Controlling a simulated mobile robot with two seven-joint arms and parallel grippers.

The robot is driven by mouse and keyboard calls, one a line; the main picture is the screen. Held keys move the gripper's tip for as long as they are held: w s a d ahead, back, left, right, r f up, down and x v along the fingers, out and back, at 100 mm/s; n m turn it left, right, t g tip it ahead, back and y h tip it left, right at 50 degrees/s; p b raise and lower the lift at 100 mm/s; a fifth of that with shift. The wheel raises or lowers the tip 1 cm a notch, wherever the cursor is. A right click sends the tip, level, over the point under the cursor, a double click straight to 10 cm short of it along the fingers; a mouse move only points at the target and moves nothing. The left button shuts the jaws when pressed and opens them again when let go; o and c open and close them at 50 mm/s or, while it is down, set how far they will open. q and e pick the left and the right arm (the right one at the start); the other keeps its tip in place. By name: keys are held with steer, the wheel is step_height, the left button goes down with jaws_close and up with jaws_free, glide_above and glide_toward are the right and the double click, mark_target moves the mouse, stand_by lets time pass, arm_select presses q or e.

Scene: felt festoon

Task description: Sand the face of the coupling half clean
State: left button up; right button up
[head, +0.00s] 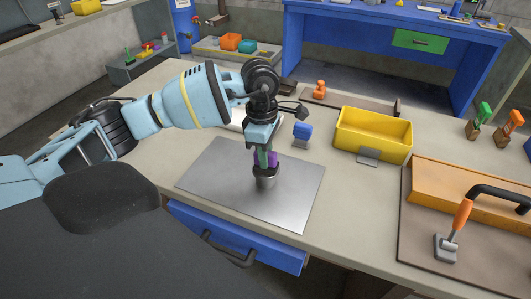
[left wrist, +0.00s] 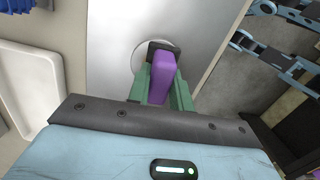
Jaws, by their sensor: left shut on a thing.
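My left gripper (head: 263,157) points down over the metal plate (head: 215,180), its green fingers shut on a purple block (head: 272,159) with a dark base. The purple block also shows between the fingers in the left wrist view (left wrist: 163,75). Below it is a short round grey metal piece, likely the coupling half (head: 265,183), standing on the plate. The dark base appears at its top; whether they touch I cannot tell. Its round pale edge shows in the left wrist view (left wrist: 138,60), but most of its upper face is hidden. My right gripper is not recognisable in either view.
A blue block on a grey base (head: 302,131) and a yellow bin (head: 372,137) stand behind the plate. A blue drawer (head: 235,238) sits under the table's front edge. Bare plate surrounds the metal piece.

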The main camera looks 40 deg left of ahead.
arm_select(q)
steer(key=shift+f, duration=0.15)
arm_select(e)
steer(key=shift+s+f, duration=0.15)
stand_by(0.4)
arm_select(q)
steer(key=shift+w+a, duration=0.1)
steer(key=shift+w, duration=0.5)
arm_select(e)
steer(key=shift+s+f, duration=0.1)
steer(key=shift+f, duration=0.05)
arm_select(q)
steer(key=shift+s, duration=0.1)
